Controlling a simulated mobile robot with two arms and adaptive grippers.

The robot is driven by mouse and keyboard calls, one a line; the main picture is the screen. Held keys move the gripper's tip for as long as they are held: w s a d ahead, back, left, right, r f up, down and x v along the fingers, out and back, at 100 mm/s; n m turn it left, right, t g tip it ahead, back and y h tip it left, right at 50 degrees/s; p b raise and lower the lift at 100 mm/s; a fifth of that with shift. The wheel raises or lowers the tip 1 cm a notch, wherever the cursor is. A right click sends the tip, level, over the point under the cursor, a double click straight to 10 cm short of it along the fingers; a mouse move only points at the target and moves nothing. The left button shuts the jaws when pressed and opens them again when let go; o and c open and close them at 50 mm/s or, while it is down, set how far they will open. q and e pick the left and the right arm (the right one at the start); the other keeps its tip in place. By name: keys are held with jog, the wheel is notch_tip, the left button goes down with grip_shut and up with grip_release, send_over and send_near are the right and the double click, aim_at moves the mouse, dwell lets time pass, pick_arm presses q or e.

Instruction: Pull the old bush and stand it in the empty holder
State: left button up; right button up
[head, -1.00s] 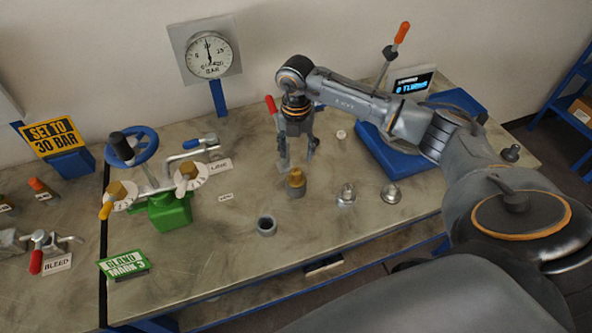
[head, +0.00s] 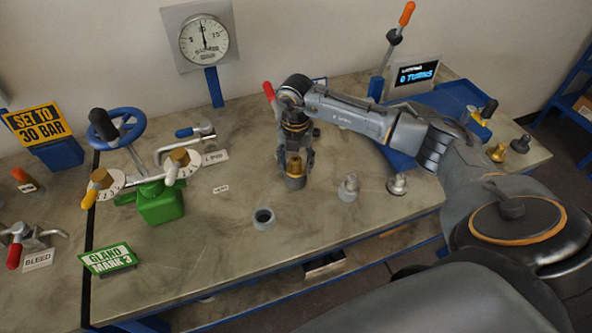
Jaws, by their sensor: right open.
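A brass piece (head: 294,168), which looks like a bush, stands upright in a grey holder (head: 295,183) in the middle of the bench. My right gripper (head: 295,160) is open and points down over it, a finger on each side. I cannot tell whether the fingers touch the brass. An empty grey holder (head: 264,219), dark inside, stands nearer the front edge, left of the brass piece. A silver piece (head: 350,182) stands in another grey holder to the right. My left gripper is not in view.
A silver flanged piece (head: 397,184) stands right of the holders. A green vessel (head: 160,204) with a blue handwheel (head: 120,129) is at the left. The blue stand (head: 450,100) with a screen (head: 413,76) is behind my right arm. The bench around the empty holder is clear.

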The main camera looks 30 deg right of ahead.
aim_at(296, 159)
jog(key=shift+c, duration=0.2)
grip_shut()
jog(key=shift+r, duration=0.15)
jog(key=shift+r, duration=0.1)
jog(key=shift+r+p, duration=1.15)
jog(key=shift+r, duration=0.3)
jog(key=shift+r+p, duration=1.35)
jog(key=shift+r, duration=0.7)
jog(key=shift+f, duration=0.15)
